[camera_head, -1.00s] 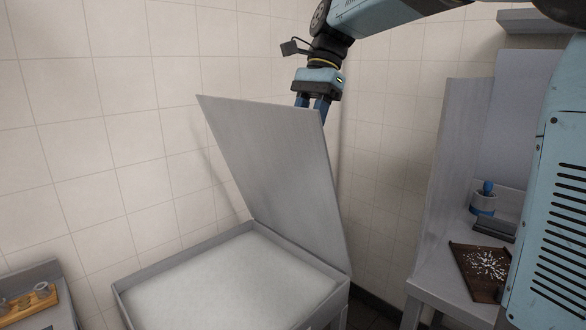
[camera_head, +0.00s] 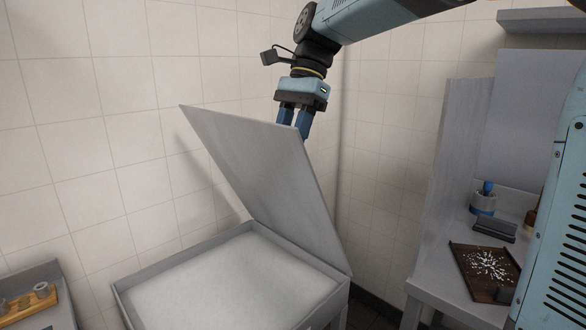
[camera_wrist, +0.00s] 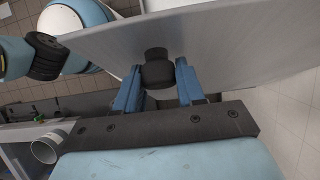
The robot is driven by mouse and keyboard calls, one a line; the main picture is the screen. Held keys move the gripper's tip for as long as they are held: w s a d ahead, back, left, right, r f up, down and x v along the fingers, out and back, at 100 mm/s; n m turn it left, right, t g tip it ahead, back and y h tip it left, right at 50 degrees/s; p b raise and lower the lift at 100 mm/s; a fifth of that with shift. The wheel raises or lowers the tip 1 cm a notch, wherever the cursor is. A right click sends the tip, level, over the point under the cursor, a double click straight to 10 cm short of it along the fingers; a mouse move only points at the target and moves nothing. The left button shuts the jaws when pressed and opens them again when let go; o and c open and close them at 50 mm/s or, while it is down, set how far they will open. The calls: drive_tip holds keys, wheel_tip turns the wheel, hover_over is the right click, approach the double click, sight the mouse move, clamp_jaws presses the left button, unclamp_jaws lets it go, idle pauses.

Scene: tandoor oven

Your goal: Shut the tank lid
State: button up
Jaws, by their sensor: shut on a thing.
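The grey metal tank (camera_head: 135,281) stands at the lower middle of the head view, its inside pale. Its flat lid (camera_head: 255,165) is hinged along the tank's rear right edge and stands partly open, tilted up toward the left. My gripper (camera_head: 293,131) is at the lid's raised upper edge, near its right corner, with its blue fingers partly behind the lid. In the wrist view the blue fingers of my gripper (camera_wrist: 160,85) are shut on a dark round knob (camera_wrist: 158,72) on the lid's face (camera_wrist: 215,45). The head view hides this knob.
A counter (camera_head: 440,280) at the right holds a dark board (camera_head: 483,270) with white bits and a blue-handled pot (camera_head: 483,203). A low counter (camera_head: 45,310) with a wooden tray (camera_head: 30,302) is at the lower left. Tiled walls stand behind.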

sight(273, 138)
drive_tip(key=shift+s+a+f, duration=0.65)
drive_tip(key=shift+s+a, duration=0.3)
drive_tip(key=shift+s+a+f, duration=0.65)
drive_tip(key=shift+s+a, duration=0.25)
drive_tip(key=s+a+f, duration=0.4)
drive_tip(key=shift+s+f, duration=0.1)
drive_tip(key=s+a+f, duration=0.3)
drive_tip(key=f, duration=0.1)
drive_tip(key=shift+s+a+f, duration=0.2)
drive_tip(key=shift+a+f, duration=0.05)
drive_tip(key=shift+f, duration=0.15)
idle(0.4)
drive_tip(key=s+a+x, duration=0.1)
drive_tip(key=x, duration=0.5)
idle(0.4)
